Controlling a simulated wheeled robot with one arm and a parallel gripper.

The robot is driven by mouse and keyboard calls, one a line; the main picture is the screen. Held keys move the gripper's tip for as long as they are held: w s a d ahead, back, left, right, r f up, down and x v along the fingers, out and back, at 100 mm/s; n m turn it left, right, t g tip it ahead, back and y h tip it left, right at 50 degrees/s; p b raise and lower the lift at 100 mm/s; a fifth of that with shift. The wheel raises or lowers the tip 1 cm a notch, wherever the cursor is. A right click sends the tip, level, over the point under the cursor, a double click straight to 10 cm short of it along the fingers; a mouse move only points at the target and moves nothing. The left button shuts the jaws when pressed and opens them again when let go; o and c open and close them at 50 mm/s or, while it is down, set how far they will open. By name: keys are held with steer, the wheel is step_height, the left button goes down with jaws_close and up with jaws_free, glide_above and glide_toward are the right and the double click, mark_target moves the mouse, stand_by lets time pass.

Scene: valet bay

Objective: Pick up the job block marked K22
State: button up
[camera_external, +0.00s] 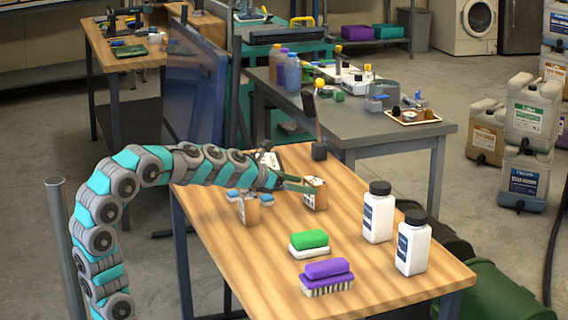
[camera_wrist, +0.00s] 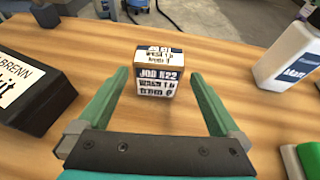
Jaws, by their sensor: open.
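The job block (camera_wrist: 158,75) marked "JOB K22" stands on the wooden table in the wrist view, with dark print on white faces and a dark blue band. In the external view I take it to be the brown and white block (camera_external: 315,195) at the fingertips. My gripper (camera_wrist: 160,88) is open, its two green fingers spread to either side with the block ahead between them. It holds nothing. In the external view my gripper (camera_external: 296,185) reaches rightward low over the table. A second block (camera_external: 248,209) stands beneath my arm, partly hidden, its marking unreadable.
A dark box (camera_wrist: 30,90) with a white label lies left of my gripper. White bottles (camera_external: 378,212) (camera_external: 413,243), a green-topped sponge (camera_external: 309,242) and a purple-topped brush (camera_external: 326,277) stand to the right and front. Small blue-topped items (camera_external: 266,198) sit near the second block.

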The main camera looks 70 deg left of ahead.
mark_target(309, 185)
steer(key=b+x, duration=0.1)
steer(key=x, duration=0.3)
steer(key=shift+w+a+f, duration=0.2)
steer(key=shift+w, duration=0.55)
steer(key=c, duration=1.2)
